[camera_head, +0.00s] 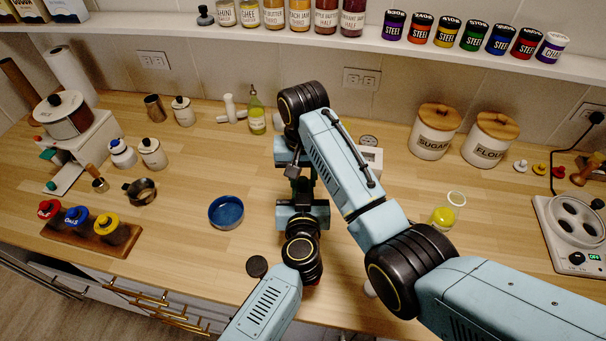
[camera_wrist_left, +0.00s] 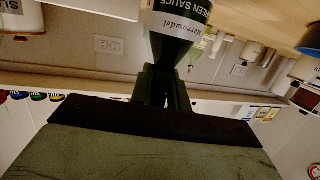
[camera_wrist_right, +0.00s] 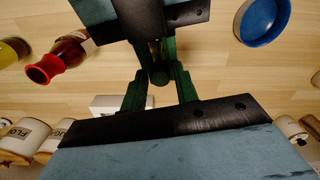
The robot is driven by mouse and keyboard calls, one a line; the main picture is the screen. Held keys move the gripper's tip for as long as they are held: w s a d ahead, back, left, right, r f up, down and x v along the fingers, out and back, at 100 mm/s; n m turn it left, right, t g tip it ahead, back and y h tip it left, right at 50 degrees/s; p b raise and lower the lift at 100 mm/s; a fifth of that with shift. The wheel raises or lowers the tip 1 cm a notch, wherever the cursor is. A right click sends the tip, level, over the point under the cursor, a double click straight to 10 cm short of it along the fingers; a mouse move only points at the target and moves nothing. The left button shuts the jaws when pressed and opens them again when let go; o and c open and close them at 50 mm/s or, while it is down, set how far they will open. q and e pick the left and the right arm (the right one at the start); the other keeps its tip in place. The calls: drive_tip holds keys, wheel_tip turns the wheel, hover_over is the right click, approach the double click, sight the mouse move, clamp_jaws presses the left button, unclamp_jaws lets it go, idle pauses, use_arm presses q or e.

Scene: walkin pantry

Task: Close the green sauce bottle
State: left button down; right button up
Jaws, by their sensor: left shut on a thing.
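The green sauce bottle (camera_wrist_left: 180,22) shows upside down at the top of the left wrist view, with a white label and a dark narrowing neck. My left gripper (camera_wrist_left: 165,88) is shut at its neck end. In the right wrist view a round dark green top (camera_wrist_right: 158,74) lies between the fingers of my right gripper (camera_wrist_right: 160,84), which stand apart around it. I cannot tell whether it is bare neck or cap. In the head view my left gripper (camera_head: 301,212) and right gripper (camera_head: 294,160) meet over the counter; my arms hide the bottle.
A blue bowl (camera_head: 226,211) and a dark round disc (camera_head: 257,266) lie left of my arms. A red-topped bottle (camera_wrist_right: 62,58) is close by in the right wrist view. A jar with yellow contents (camera_head: 446,213) stands right.

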use_arm(q)
drive_tip(key=shift+s+a+f, duration=0.1)
drive_tip(key=shift+s+f, duration=0.05)
drive_tip(key=shift+f, duration=0.2)
use_arm(e)
drive_tip(key=shift+o, duration=0.8)
drive_tip(key=shift+r, duration=0.1)
drive_tip(key=shift+r, duration=2.2)
drive_tip(key=shift+c, duration=0.3)
drive_tip(key=shift+w+r+n, duration=0.25)
drive_tip(key=shift+r+n, duration=0.25)
drive_tip(key=shift+n, duration=0.5)
drive_tip(key=n, duration=0.2)
drive_tip(key=r+n, duration=0.1)
drive_tip(key=shift+r+n, duration=0.15)
drive_tip(key=shift+n, duration=0.25)
drive_tip(key=n, duration=0.3)
drive_tip(key=shift+s+r, duration=0.1)
drive_tip(key=shift+r, duration=0.3)
drive_tip(key=shift+s+r+n, duration=0.15)
drive_tip(key=shift+r+n, duration=0.05)
drive_tip(key=shift+n, duration=1)
